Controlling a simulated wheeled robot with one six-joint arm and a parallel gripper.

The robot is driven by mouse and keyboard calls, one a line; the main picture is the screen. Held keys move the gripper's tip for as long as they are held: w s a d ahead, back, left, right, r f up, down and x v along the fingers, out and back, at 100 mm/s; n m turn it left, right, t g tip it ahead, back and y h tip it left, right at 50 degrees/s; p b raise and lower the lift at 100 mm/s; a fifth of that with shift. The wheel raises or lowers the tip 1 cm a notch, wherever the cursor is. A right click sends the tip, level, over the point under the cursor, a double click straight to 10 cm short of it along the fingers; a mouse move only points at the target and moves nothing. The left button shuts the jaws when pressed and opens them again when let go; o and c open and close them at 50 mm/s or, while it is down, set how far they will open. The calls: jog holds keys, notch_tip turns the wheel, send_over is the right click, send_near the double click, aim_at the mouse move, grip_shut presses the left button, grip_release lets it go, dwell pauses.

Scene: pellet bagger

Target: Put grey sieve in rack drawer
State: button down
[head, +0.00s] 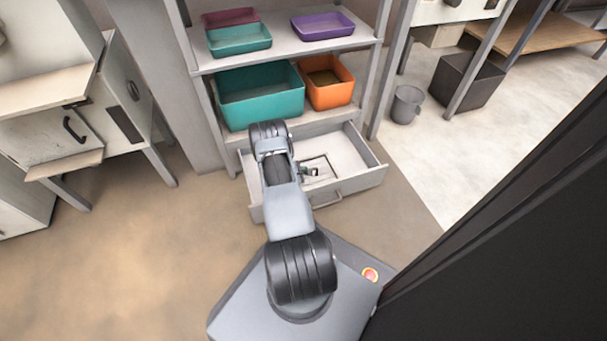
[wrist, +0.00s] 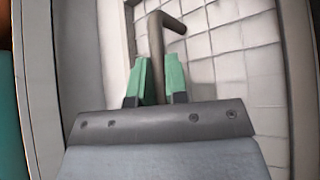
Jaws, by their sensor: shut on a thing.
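The grey sieve (head: 321,160) shows in the head view as a thin square outline within the open rack drawer (head: 361,184). In the wrist view its pale square mesh (wrist: 235,52) fills the middle and right, with a bent grey-brown handle (wrist: 156,45). My gripper (head: 309,172) is over the drawer. In the wrist view its green fingertips (wrist: 158,84) are shut on the handle. Whether the sieve rests on the drawer floor or hangs just above it, I cannot tell. My arm hides the drawer's left part.
Above the drawer, the rack shelf holds a large teal bin (head: 260,98) and an orange bin (head: 328,88). Shallow trays (head: 322,26) sit on the upper shelf. A grey bucket (head: 407,104) stands right of the rack, and a cabinet (head: 60,130) stands at left.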

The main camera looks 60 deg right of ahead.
dwell(0.3)
jog(key=c, duration=1.1)
grip_release()
jog(key=shift+f, duration=0.1)
